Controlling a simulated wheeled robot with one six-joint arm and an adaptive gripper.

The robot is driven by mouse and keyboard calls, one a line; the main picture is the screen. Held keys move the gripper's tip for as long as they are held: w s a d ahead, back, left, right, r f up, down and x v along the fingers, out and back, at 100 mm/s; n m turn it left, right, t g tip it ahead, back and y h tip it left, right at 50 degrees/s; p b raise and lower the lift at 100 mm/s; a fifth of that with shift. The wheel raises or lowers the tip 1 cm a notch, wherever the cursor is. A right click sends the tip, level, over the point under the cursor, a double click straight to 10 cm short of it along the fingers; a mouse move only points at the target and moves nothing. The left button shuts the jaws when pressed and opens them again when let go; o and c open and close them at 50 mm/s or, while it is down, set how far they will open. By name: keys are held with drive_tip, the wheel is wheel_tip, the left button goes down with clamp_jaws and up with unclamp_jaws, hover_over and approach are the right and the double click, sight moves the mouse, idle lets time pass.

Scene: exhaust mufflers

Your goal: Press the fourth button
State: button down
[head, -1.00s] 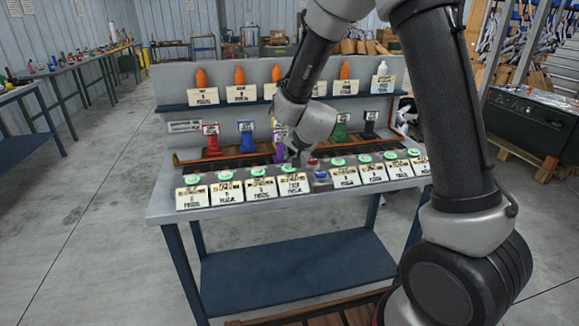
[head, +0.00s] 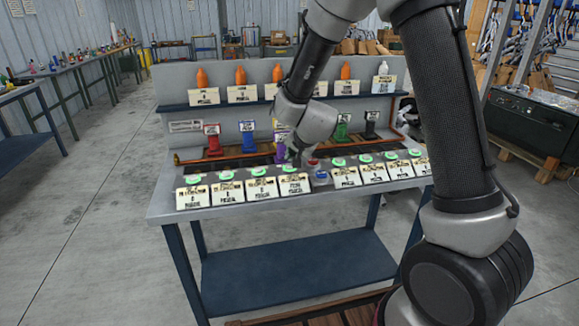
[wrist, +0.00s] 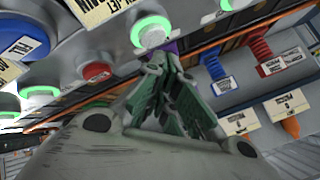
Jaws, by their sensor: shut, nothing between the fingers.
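A row of white buttons with green rings runs along the front of the bench top, each behind a cream label card. The fourth button from the left (head: 288,169) is partly covered by my gripper (head: 292,156) in the head view. In the wrist view this green-ringed button (wrist: 152,34) is just beyond the fingertips of my gripper (wrist: 158,64). My gripper is shut and empty, pointing down at the button. I cannot tell whether the fingertips touch it. The third button (head: 258,171) is to its left.
A blue button (head: 321,175) and a red button (head: 313,163) are just right of the fourth button. Colored stands, such as a red one (head: 212,140) and a green one (head: 342,131), stand behind. A shelf (head: 225,104) holds orange bottles.

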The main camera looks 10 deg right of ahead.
drive_tip(key=shift+f, duration=0.15)
drive_tip(key=shift+f, duration=0.3)
drive_tip(key=shift+f, duration=0.35)
idle(0.5)
drive_tip(key=shift+r, duration=0.8)
